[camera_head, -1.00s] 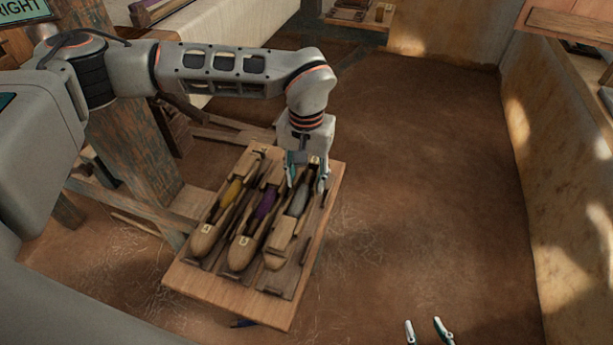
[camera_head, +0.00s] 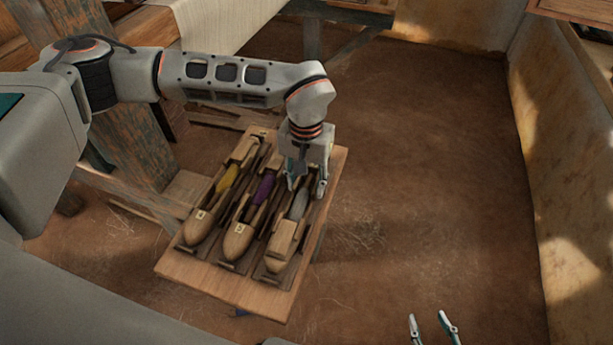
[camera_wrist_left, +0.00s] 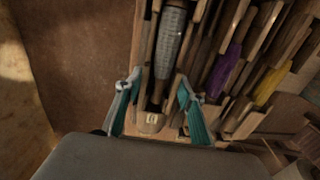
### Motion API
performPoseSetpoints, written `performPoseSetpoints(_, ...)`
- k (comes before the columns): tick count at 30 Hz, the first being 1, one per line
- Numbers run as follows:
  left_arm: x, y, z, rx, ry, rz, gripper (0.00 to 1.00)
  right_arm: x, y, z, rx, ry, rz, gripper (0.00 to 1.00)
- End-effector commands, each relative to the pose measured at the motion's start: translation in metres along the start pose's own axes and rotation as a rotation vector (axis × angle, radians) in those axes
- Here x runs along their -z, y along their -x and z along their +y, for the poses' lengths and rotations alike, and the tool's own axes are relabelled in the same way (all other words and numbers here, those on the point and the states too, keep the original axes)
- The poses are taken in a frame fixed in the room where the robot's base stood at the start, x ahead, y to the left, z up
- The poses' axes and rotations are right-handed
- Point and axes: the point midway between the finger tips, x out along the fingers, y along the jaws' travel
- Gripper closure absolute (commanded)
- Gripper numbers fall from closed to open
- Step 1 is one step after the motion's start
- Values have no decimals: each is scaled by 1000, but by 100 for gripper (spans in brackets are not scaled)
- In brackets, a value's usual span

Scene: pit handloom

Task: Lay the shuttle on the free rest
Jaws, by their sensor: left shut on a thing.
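The wooden shuttle with the grey pirn (camera_head: 299,207) is held by my left gripper (camera_head: 307,189) near its far end. It lies lengthwise over the right-hand rest of the wooden stand (camera_head: 220,283); whether it touches the rest is unclear. In the left wrist view the teal fingers (camera_wrist_left: 155,105) straddle the end of this shuttle (camera_wrist_left: 172,45). A yellow-wound shuttle (camera_head: 197,227) and a purple-wound shuttle (camera_head: 238,239) lie in the left and middle rests. My right gripper (camera_head: 432,322) is open and empty at the bottom edge.
The earthen floor (camera_head: 430,190) right of the stand is clear. A weathered loom post (camera_head: 120,140) and beams stand to its left. White cloth (camera_head: 220,22) is at the top, and a plastered wall (camera_head: 570,180) runs along the right.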

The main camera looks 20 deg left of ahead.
Motion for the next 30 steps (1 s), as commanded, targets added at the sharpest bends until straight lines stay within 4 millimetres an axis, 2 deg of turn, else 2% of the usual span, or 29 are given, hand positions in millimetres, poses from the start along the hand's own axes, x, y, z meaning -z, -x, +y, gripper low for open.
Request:
performPoseSetpoints(6,0,-9,0,0,-1,0,90,-5,0,-1,1,2,-7,60)
performPoseSetpoints(14,0,-9,0,0,-1,1,90,-4,0,-1,1,3,-5,60)
performPoseSetpoints(15,0,-9,0,0,-1,1,56,-3,0,-1,1,2,-5,60)
performPoseSetpoints(17,0,-9,0,0,-1,1,42,-3,0,-1,1,2,-5,60)
performPoseSetpoints(26,0,-10,0,1,-1,0,42,-4,0,-1,2,2,-5,60)
performPoseSetpoints(30,0,-3,0,1,-1,3,42,3,2,0,0,3,2,60)
